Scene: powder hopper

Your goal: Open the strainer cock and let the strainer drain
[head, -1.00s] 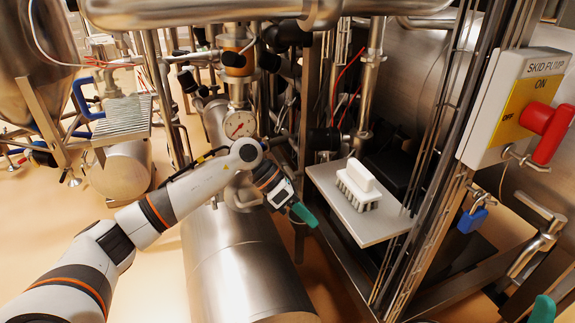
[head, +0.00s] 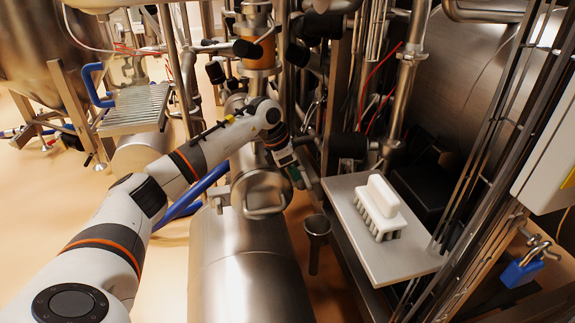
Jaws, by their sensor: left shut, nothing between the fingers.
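My left gripper (head: 298,177) reaches in among the pipework at the picture's middle. Its green fingertips are partly hidden by its own dark body and look shut and empty. It is just right of and above a round steel cover (head: 262,190) with a handle on the large horizontal steel cylinder. I cannot pick out the strainer cock for certain; the left arm and gripper hide part of the pipes there. My right gripper is not in view.
A grey shelf (head: 415,262) with a white brush (head: 382,206) is right of the left gripper. A blue hose (head: 205,182) passes behind the left arm. The floor at lower left is clear.

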